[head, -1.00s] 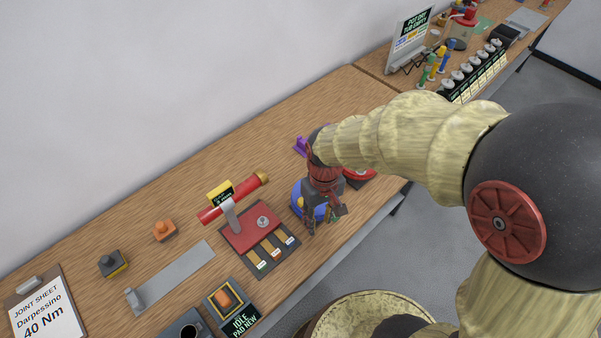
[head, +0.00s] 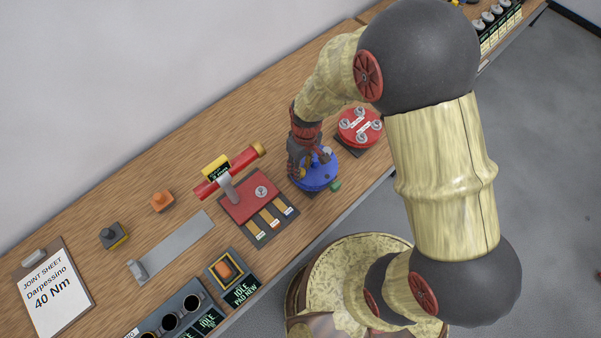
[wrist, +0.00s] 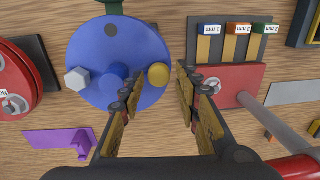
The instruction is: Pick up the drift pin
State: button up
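A yellow round-headed pin (wrist: 158,75), which looks like the drift pin, stands at the edge of a blue round flange (wrist: 118,62) in the wrist view. The flange also carries a grey hex bolt (wrist: 77,79) and a raised blue hub. My gripper (wrist: 157,98) is open and empty, with its fingers on either side of the line to the yellow head. I cannot tell how far above it the fingertips are. In the head view my gripper (head: 299,165) is at the left side of the blue flange (head: 318,178) and hides the pin.
A red flange with bolts (head: 360,127) stands right of the blue one. A red block with labelled gauge strips (head: 248,203) and a red bar (head: 229,172) lie left. A purple bracket (wrist: 62,142) is close by. Bare wood lies behind them.

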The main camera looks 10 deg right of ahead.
notch_tip(320, 180, down, 2)
jog(key=shift+w+f, duration=0.1)
jog(key=c, duration=0.4)
grip_shut()
